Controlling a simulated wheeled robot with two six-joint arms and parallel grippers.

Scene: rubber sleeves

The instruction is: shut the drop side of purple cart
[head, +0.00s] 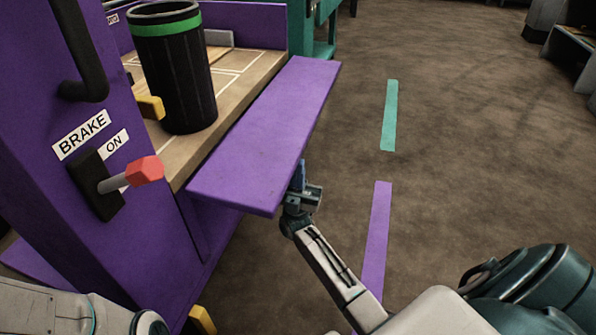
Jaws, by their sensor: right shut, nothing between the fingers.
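The purple cart (150,240) fills the left of the head view. Its drop side (265,135) is a flat purple panel that sticks outward from the edge of the wooden deck (240,85), so the side is open. My right gripper (300,182) is shut and empty. It is at the near outer corner of the drop side, with its fingers partly hidden by the panel; I cannot tell whether they touch it. My left arm shows at the bottom left, but its gripper is not in view.
A black bin with a green band (175,70) stands on the deck. A brake lever with a red knob (145,170) juts from the cart's end panel. A teal cart (315,30) stands behind. The floor (470,130) on the right is clear, with teal and purple strips.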

